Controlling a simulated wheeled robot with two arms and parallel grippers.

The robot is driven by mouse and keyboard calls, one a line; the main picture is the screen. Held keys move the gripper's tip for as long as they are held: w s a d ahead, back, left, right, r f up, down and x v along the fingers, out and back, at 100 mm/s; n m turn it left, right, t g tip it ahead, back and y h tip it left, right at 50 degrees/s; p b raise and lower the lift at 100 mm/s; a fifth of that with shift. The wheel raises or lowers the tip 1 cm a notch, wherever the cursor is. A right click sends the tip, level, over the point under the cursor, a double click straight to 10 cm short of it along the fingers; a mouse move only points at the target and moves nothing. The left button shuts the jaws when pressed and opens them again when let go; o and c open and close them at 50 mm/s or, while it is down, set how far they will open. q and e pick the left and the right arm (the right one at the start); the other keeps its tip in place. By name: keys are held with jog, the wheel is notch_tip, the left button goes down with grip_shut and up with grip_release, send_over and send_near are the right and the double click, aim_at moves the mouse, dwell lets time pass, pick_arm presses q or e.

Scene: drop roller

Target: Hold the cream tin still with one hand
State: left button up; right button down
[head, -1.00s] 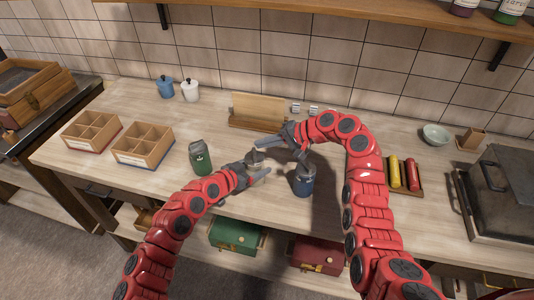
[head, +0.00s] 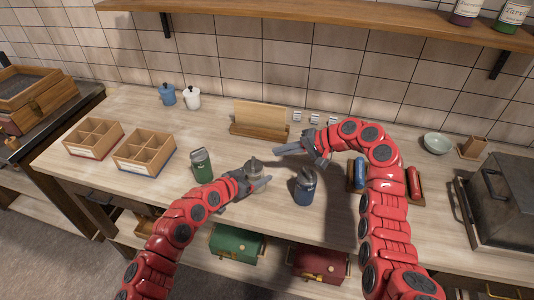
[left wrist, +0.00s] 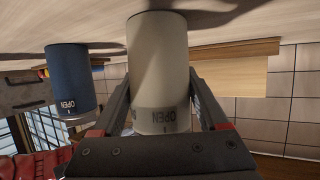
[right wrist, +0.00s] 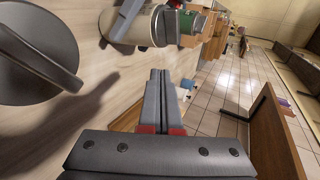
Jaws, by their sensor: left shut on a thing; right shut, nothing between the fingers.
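The cream tin (head: 254,169) stands upright near the middle of the counter with a grey knobbed lid on top.
A blue tin (head: 304,188) stands right of the cream tin and a green tin (head: 201,166) left. A wooden stand (head: 259,123) is behind. Divided boxes (head: 145,149) are at the left; a tray with blue and red rollers (head: 413,185) is at the right, partly behind my right arm.

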jog(key=d+r, duration=0.4)
jog(key=d, duration=0.2)
jog(key=shift+w+d, duration=0.15)
jog(key=shift+w, duration=0.05)
jog(key=c, duration=1.5)
grip_release()
jog(key=shift+d+r, duration=0.1)
jog(key=shift+d, duration=0.15)
jog(key=shift+o, duration=1.3)
jog(key=o, duration=0.3)
jog(key=a+g+h, duration=0.1)
jog(key=a, duration=0.3)
jog(key=a+n+g+h, duration=0.1)
jog(key=a, duration=0.1)
jog(key=shift+w+a+r+g+h, duration=0.1)
jog(key=shift+a+r+g+h, duration=0.05)
jog(key=shift+a+g+h, duration=0.15)
jog(key=shift+o, duration=0.2)
jog(key=n+g+h, duration=0.1)
jog(key=n+h, duration=0.1)
jog(key=h, duration=0.7)
send_near(253, 168)
notch_tip(253, 168, down, 9)
jog(key=shift+w+d+r, duration=0.1)
jog(key=shift+r, duration=0.1)
